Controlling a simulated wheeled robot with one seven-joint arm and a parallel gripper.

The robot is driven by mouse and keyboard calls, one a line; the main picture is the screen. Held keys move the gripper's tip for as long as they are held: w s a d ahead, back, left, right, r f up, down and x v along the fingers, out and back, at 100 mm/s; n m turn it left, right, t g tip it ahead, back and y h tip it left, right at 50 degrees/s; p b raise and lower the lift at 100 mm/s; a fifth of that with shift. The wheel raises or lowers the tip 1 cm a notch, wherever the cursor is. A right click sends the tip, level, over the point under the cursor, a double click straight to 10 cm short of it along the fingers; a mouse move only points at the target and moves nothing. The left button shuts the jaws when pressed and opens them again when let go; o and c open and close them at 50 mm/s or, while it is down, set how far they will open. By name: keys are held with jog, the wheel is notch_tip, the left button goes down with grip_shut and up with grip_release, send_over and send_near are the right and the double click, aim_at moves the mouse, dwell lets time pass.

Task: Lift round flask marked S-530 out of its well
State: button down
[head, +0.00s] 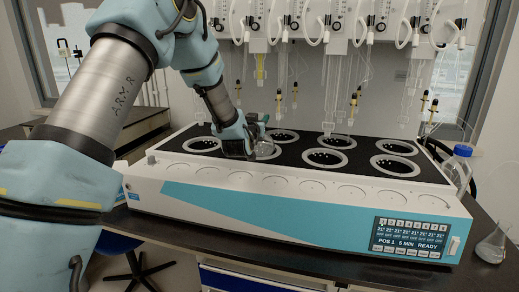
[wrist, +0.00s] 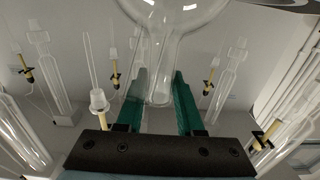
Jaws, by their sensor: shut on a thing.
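A clear round flask (head: 266,150) shows beside my gripper (head: 258,128) in the head view, at a front well of the distiller. In the wrist view, the flask's round bulb (wrist: 172,12) is at the top edge and its neck runs down between the two green fingers of my gripper (wrist: 161,75). The fingers are shut on the neck. No marking is readable on the glass. My wrist and the flask cover much of that well, so I cannot tell how deep the flask sits in it.
The white distiller (head: 300,195) has several empty ringed wells, including one to the right (head: 325,158). Glass tubes with yellow-black fittings (head: 355,103) hang close behind. A blue-capped bottle (head: 458,168) and a conical flask (head: 492,246) stand at the right on the dark bench.

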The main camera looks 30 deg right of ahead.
jog(key=shift+r+p, duration=0.8)
jog(key=shift+r, duration=1.75)
